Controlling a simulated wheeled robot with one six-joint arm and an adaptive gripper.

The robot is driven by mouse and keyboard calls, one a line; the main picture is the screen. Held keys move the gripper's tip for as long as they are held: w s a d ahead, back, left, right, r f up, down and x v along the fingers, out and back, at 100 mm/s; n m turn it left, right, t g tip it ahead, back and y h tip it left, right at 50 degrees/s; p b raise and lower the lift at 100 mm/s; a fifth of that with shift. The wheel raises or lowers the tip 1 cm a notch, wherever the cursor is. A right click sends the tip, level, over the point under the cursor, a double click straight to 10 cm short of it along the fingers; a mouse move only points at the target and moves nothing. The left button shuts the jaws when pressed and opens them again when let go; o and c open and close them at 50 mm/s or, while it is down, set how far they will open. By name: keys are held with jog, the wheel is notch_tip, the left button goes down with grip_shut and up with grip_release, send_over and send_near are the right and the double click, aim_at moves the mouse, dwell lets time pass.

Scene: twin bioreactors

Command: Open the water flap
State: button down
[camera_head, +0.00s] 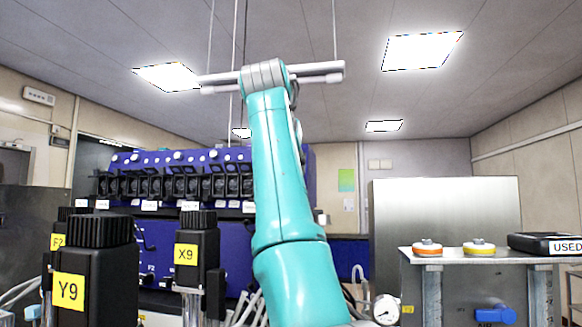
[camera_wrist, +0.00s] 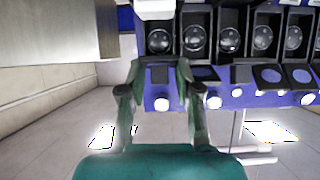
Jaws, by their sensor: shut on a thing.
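In the wrist view, which looks upside down, a row of black flap units sits on a blue panel (camera_wrist: 235,98). My gripper (camera_wrist: 160,72) reaches up to this panel, its fingers on either side of a small dark flap (camera_wrist: 160,76). It is shut on this flap, below a round dial (camera_wrist: 159,41) and above a white knob (camera_wrist: 161,104). No label is readable there, so I cannot tell which flap is the water one. In the head view the flap row (camera_head: 180,183) is on the blue bioreactor (camera_head: 140,160) behind my arm, which hides my gripper.
Black bottles X9 (camera_head: 197,250) and Y9 (camera_head: 88,270) stand in the left foreground.

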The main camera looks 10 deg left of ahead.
jog(key=shift+g, duration=0.3)
dwell(0.4)
jog(key=c, duration=1.1)
grip_release()
jog(key=v, duration=1.2)
